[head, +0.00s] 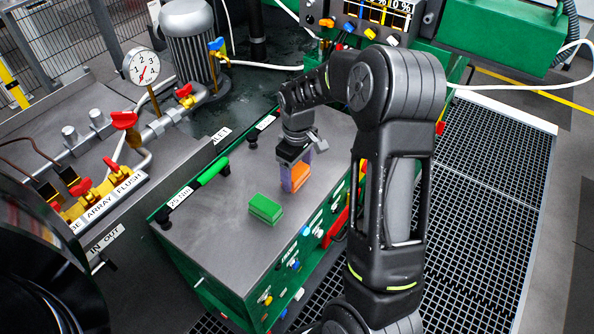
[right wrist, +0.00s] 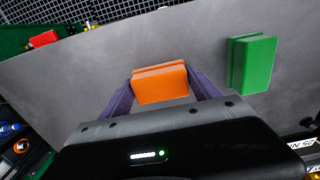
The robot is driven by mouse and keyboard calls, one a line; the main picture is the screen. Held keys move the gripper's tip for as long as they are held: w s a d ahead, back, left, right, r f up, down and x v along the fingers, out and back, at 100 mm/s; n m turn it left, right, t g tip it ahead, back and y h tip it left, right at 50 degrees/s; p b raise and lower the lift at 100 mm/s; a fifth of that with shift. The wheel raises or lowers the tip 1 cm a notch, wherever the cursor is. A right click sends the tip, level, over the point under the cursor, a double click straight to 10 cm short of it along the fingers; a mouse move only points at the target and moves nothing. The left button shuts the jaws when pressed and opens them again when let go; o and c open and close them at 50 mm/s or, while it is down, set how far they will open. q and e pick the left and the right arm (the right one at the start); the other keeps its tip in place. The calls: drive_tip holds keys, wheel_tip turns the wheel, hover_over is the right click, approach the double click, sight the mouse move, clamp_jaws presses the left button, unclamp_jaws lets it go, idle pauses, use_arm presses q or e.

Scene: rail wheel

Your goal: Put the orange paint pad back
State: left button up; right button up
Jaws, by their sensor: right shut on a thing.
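The orange paint pad (right wrist: 160,83) is between the two purple fingers of my right gripper (right wrist: 160,92) in the right wrist view. In the head view the orange pad (head: 300,173) shows under my right gripper (head: 295,172), over the grey top of the cabinet (head: 225,245). The right gripper is shut on the pad. I cannot tell whether the pad touches the cabinet top. My left gripper is not in view.
A green pad (head: 265,209) lies on the cabinet top, apart from the orange one. A green-handled tool (head: 213,171) lies along the left edge. Valves and a gauge (head: 141,67) stand farther left. The front of the top is bare.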

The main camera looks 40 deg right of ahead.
sight(297, 172)
drive_tip(key=o, duration=1.2)
wheel_tip(297, 172, up, 12)
drive_tip(key=shift+r+b, duration=0.1)
drive_tip(key=shift+b, duration=0.25)
